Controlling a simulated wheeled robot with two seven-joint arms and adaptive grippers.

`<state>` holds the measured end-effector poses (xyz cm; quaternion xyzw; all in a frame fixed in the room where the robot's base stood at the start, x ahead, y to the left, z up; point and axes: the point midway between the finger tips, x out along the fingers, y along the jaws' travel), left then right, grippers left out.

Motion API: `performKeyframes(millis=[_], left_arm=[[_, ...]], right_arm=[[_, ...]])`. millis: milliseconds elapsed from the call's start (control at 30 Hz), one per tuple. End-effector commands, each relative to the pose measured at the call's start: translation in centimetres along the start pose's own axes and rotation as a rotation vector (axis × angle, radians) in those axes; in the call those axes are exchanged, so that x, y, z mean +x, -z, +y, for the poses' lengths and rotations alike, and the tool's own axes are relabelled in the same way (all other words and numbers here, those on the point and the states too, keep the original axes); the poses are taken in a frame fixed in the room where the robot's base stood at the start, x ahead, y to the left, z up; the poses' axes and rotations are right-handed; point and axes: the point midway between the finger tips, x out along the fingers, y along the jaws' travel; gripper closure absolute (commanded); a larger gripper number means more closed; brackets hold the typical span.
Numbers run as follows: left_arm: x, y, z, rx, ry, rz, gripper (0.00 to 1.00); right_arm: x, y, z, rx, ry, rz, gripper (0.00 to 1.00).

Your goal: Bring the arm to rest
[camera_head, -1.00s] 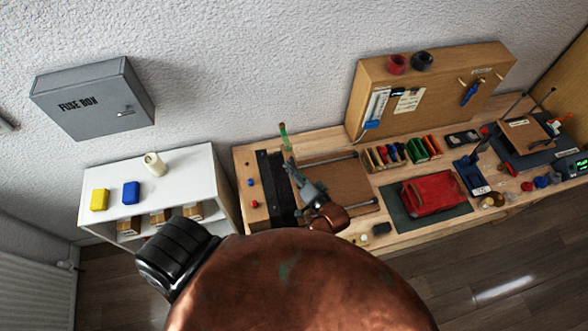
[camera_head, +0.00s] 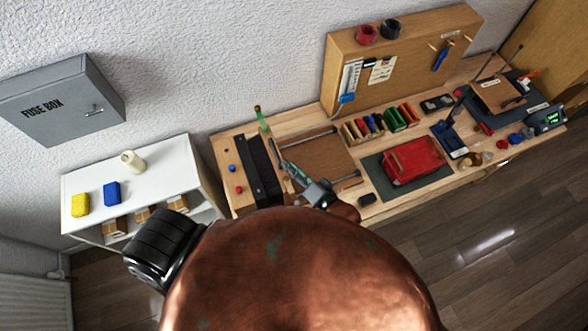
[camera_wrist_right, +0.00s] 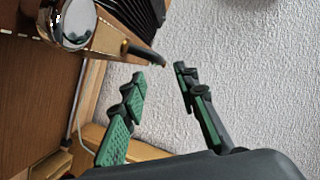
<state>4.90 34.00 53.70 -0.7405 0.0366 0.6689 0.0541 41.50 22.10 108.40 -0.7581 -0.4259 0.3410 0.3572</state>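My right gripper (camera_head: 283,166) shows in the camera_head view in front of the left part of the workbench (camera_head: 226,150), near a brown board (camera_head: 322,158). In the right wrist view my right gripper (camera_wrist_right: 160,76) has its two green-padded fingers apart. Nothing is between them; a textured wall shows behind. A large copper-coloured part of my own arm covers the bottom middle of the camera_head view and hides the bench front there. My left gripper is not in view.
A white shelf (camera_head: 150,178) with yellow and blue blocks stands left of the bench. A grey fuse box (camera_head: 62,100) hangs above it. A red case (camera_head: 412,160) on a dark mat, several small bins and an upright wooden panel (camera_head: 340,70) occupy the bench. Floor is clear at lower right.

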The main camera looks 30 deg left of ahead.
Motion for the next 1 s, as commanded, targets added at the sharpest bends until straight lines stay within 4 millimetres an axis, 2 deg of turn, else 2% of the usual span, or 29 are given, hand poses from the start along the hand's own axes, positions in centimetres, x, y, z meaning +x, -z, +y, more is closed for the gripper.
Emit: performKeyframes(millis=[200,767,867,967,1000], left_arm=[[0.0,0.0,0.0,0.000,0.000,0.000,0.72],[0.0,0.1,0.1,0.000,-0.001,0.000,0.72],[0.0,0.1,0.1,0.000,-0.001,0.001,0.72],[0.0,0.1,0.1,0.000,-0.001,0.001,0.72],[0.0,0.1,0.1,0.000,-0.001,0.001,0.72]], right_arm=[[-1.2,0.0,0.0,0.000,0.000,0.000,0.72],[-1.3,0.2,0.2,-0.004,-0.007,0.002,0.72],[-2.8,1.3,1.5,-0.026,-0.059,0.019,0.72],[-6.2,3.4,4.5,-0.073,-0.174,0.041,0.72],[-8.2,4.2,6.2,-0.096,-0.235,0.046,0.72]])
